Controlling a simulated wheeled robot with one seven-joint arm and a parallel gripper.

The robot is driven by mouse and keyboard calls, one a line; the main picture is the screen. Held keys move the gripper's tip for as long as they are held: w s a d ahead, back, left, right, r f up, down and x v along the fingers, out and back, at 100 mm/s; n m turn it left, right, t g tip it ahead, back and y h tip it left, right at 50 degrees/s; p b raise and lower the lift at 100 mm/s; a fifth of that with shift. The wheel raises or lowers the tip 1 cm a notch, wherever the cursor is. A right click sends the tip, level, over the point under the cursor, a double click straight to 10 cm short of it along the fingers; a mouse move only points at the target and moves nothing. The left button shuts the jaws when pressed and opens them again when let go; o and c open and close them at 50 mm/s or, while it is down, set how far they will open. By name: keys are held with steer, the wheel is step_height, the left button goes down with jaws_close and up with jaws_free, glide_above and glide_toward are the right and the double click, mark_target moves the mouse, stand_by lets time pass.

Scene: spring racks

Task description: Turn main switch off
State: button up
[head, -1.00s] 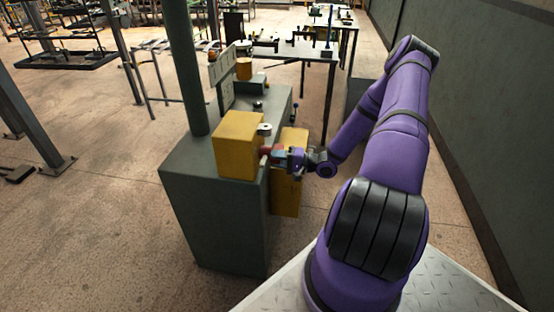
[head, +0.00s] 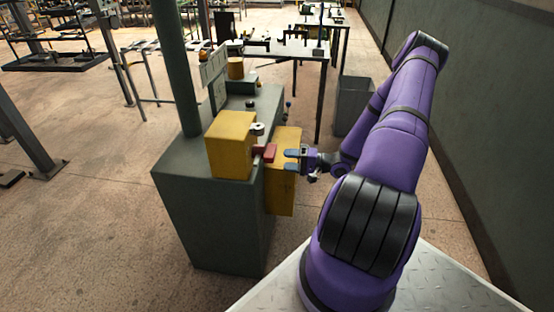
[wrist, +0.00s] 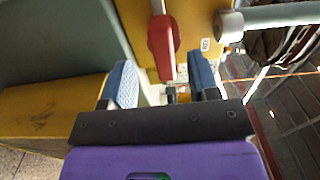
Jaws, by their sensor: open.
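The main switch is a red handle (head: 264,152) on the right side of a yellow box (head: 229,146), on a grey-green cabinet (head: 207,225). In the head view the handle sticks out toward my gripper (head: 290,160). My gripper is open and empty, a short gap to the right of the handle. In the wrist view the red handle (wrist: 163,42) hangs from a pale rod ahead of and roughly between the two blue-padded fingers of my gripper (wrist: 160,78), apart from both. The handle's on or off marking cannot be read.
A second yellow box (head: 284,188) is on the cabinet's side, just below and right of the handle. A grey bin (head: 353,105) stands beyond my arm, near the wall (head: 480,130) on the right.

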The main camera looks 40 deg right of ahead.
steer(key=shift+v, duration=1.9)
steer(key=a+r+n+g+h, duration=0.1)
steer(key=a+r+n+g, duration=0.2)
steer(key=a+r+g, duration=0.45)
steer(key=a+r+n+g+h, duration=0.1)
steer(key=a+r+n+g, duration=0.2)
steer(key=r, duration=0.7)
steer(key=a+r+n+g, duration=0.25)
steer(key=a+r, duration=0.35)
steer(key=r, duration=0.3)
steer(key=s+a+r+n+t+h, duration=0.1)
steer(key=s+a+r+h, duration=0.3)
steer(key=s+r, duration=0.4)
steer(key=s+a+r+t+h, duration=0.3)
steer(key=s+a+r+h, duration=0.2)
steer(key=s+a+r, duration=0.2)
step_height(320, 180, up, 3)
steer(key=shift+s+a+r+n, duration=0.2)
steer(key=shift+s+n, duration=0.15)
steer(key=shift+s, duration=0.7)
steer(key=shift+f, duration=0.1)
